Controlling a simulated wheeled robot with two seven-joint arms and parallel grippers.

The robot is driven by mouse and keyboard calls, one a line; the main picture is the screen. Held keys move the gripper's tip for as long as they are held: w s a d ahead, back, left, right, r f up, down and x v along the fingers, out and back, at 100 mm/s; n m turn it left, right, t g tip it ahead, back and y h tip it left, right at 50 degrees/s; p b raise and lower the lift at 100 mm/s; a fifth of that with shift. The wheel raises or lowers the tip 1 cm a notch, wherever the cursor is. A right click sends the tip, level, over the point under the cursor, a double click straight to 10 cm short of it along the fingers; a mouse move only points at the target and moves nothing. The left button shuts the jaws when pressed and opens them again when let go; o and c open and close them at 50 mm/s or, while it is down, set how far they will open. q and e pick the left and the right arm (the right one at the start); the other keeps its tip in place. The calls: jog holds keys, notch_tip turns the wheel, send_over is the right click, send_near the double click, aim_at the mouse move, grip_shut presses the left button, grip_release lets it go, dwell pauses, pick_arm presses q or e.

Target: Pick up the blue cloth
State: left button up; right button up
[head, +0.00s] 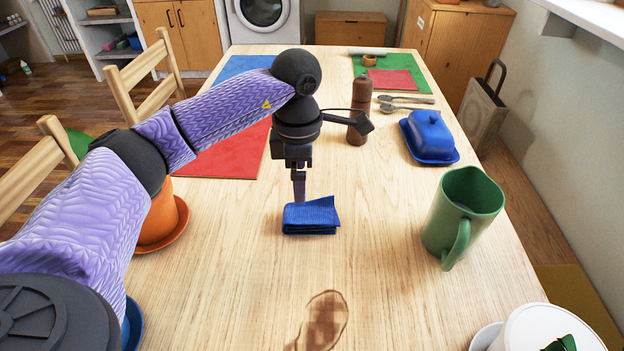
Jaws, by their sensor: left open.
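The blue cloth (311,217) lies folded in a small stack on the wooden table (250,290), near the middle of the head view. My left gripper (299,198) points straight down at the cloth's back edge. Its jaws are open, though from this angle one finger largely hides the other. The fingertips are at or just above the cloth; I cannot tell whether they touch it. My right gripper is not in view.
A green pitcher (462,215) stands right of the cloth, with a blue butter dish (429,137) behind it. A brown mill (360,108) stands behind the gripper. A brown stain (322,320) marks the table in front. An orange pot (158,217) is at left.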

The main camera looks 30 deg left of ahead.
aim_at(303, 206)
pick_arm(q)
jog(key=shift+w+a+f, duration=0.2)
jog(key=shift+w, duration=0.05)
jog(key=f+b, duration=0.1)
jog(key=f, duration=0.2)
jog(key=f+b, duration=0.2)
jog(key=f, duration=0.1)
jog(key=f+b, duration=0.1)
jog(key=f, duration=0.2)
jog(key=shift+s+d+f+b, duration=0.25)
jog(key=shift+d+f+b, duration=0.15)
jog(key=shift+r, duration=0.2)
jog(key=c, duration=1)
notch_tip(303, 206, up, 10)
jog(key=p, duration=0.4)
